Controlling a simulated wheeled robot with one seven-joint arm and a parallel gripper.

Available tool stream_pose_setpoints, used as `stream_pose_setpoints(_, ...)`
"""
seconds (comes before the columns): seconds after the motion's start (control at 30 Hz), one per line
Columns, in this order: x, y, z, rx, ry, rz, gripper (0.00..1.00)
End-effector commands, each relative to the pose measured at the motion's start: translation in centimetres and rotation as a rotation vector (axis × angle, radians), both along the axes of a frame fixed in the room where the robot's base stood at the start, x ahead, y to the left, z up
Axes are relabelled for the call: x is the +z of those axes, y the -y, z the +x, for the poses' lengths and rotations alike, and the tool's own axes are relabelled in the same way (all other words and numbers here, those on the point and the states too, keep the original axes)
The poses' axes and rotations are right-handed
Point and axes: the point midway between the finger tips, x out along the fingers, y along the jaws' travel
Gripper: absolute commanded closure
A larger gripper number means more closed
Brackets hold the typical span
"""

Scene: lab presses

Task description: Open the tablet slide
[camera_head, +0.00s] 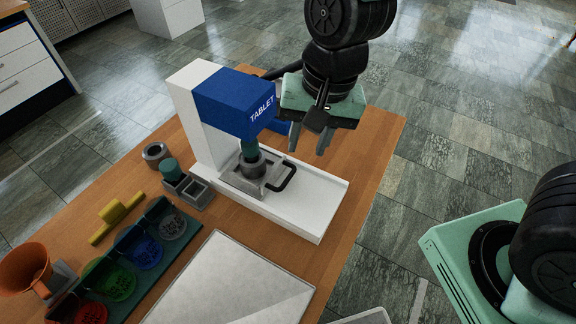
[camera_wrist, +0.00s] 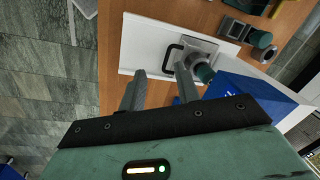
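The tablet press has a white body with a blue head (camera_head: 232,102) marked TABLET and a white base (camera_head: 312,205). Its slide is a grey plate (camera_head: 240,184) with a round grey die under the green punch and a black loop handle (camera_head: 285,176) at the front right. In the wrist view the handle (camera_wrist: 170,56) lies beyond my fingertips, with the slide plate (camera_wrist: 208,45) beside it. My gripper (camera_head: 308,142) is above the right part of the base, near the handle but apart from it. Its fingers (camera_wrist: 159,82) are spread with nothing between them.
On the wooden table (camera_head: 366,165) stand a grey ring (camera_head: 155,153), a green-topped piece (camera_head: 171,170), small grey cups, a yellow T-shaped tool (camera_head: 115,215), a rack of coloured powders (camera_head: 140,250), an orange cup (camera_head: 25,268) and a pale board (camera_head: 235,285). The base's right end is clear.

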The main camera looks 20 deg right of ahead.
Motion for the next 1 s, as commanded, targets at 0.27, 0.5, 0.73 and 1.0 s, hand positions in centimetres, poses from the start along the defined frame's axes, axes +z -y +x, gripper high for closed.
stream_pose_setpoints(0.27, -1.0, 1.1, 5.3, -0.455, -0.002, 0.022, 0.67)
stream_pose_setpoints(0.5, -3.4, 1.0, 5.7, -0.481, -0.004, 0.021, 0.67)
stream_pose_setpoints(0.73, -7.5, 0.5, 6.2, -0.478, -0.005, 0.021, 0.67)
stream_pose_setpoints(1.0, -12.0, -0.1, 6.8, -0.477, -0.005, 0.021, 0.67)
